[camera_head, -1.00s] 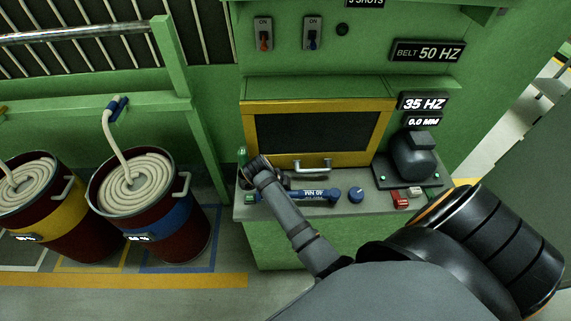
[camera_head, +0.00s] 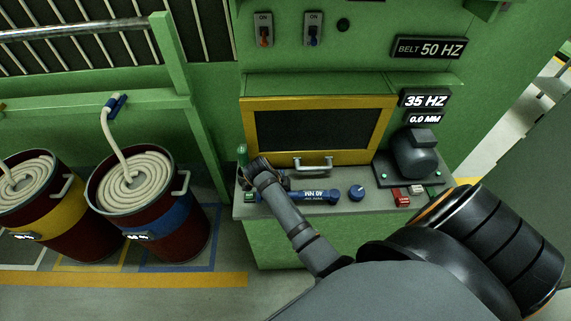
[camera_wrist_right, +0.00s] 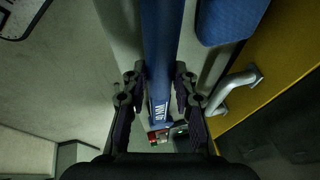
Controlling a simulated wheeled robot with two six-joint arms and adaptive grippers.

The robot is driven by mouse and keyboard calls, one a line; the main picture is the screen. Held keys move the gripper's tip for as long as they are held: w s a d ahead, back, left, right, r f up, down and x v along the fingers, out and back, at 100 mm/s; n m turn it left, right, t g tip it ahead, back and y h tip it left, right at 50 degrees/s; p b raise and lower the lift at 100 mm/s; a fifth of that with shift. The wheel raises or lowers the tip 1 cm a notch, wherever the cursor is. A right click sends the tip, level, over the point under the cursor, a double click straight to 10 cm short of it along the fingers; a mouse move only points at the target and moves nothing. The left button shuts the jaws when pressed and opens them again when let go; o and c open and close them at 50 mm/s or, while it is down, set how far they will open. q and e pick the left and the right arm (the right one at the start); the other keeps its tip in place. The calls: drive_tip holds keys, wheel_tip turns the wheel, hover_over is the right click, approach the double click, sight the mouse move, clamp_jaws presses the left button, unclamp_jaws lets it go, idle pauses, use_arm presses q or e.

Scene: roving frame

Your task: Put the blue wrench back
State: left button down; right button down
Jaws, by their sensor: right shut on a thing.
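The blue wrench (camera_head: 316,196), with white lettering on its shaft, lies along the front of the grey bench top (camera_head: 345,211) in the head view. In the right wrist view, the blue wrench shaft (camera_wrist_right: 160,45) runs between the two fingers of the right gripper (camera_wrist_right: 158,85). The fingers are shut on it. I cannot tell whether it is lifted off the bench. My left gripper is not in view.
A yellow-framed door (camera_head: 320,99) with a silver handle (camera_head: 313,162) stands behind the wrench. A blue knob (camera_head: 356,193), a red block (camera_head: 400,197) and a dark motor (camera_head: 414,156) are to the right. Coil-filled drums (camera_head: 133,190) stand left of the bench.

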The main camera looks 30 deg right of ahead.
drive_tip(key=shift+f, duration=0.15)
drive_tip(key=c, duration=1)
unclamp_jaws()
wheel_tip(320, 180, up, 8)
drive_tip(key=p, duration=0.8)
